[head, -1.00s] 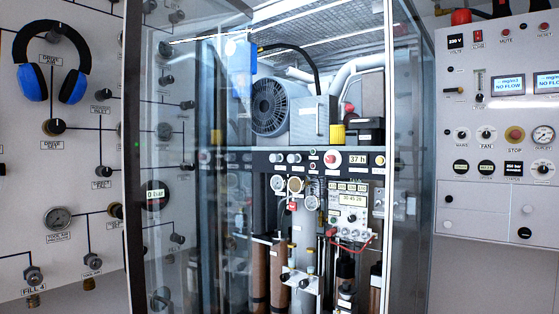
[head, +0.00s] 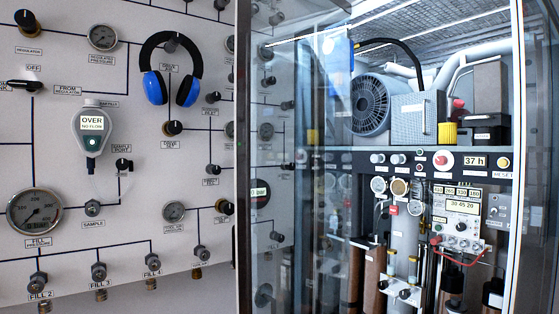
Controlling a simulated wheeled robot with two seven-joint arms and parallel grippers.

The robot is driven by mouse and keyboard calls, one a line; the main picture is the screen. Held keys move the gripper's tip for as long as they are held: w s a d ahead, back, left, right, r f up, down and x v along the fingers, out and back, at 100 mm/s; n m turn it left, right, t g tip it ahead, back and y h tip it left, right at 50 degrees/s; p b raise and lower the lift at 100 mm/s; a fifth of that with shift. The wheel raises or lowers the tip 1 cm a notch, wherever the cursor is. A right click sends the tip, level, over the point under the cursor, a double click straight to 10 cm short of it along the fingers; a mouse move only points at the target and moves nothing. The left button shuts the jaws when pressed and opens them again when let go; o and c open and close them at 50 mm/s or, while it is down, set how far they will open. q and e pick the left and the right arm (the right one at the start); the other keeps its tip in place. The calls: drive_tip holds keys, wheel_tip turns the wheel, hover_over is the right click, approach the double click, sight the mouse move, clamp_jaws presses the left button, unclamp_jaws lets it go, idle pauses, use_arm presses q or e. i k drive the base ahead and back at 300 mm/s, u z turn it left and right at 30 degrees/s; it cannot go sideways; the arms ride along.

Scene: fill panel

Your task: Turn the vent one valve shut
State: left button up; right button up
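No label that I can read as vent one shows in the head view, so I cannot pick out that valve. The white fill panel (head: 75,165) fills the left half, with black knobs joined by dark lines. Knobs include the regulator knob (head: 26,19), one under the word OFF (head: 26,85), the sample port knob (head: 124,165) and the drive air knob (head: 172,128). Small fittings marked fill 3 (head: 99,271) and fill 4 (head: 152,262) sit along the bottom. Several labels at the right are too small to read. Neither of my grippers is in view.
A large gauge (head: 35,211) and a handheld meter (head: 93,128) reading "OVER, NO FLOW" are on the panel. Blue headphones (head: 156,88) hang at its upper right.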

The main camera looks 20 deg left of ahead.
sight(375, 158)
drive_tip(key=z, duration=0.35)
drive_tip(key=k, duration=0.6)
drive_tip(key=z, duration=0.8)
drive_tip(key=i, duration=1.2)
drive_tip(key=u, duration=0.9)
drive_tip(key=i, duration=1.1)
drive_tip(key=u, duration=1.2)
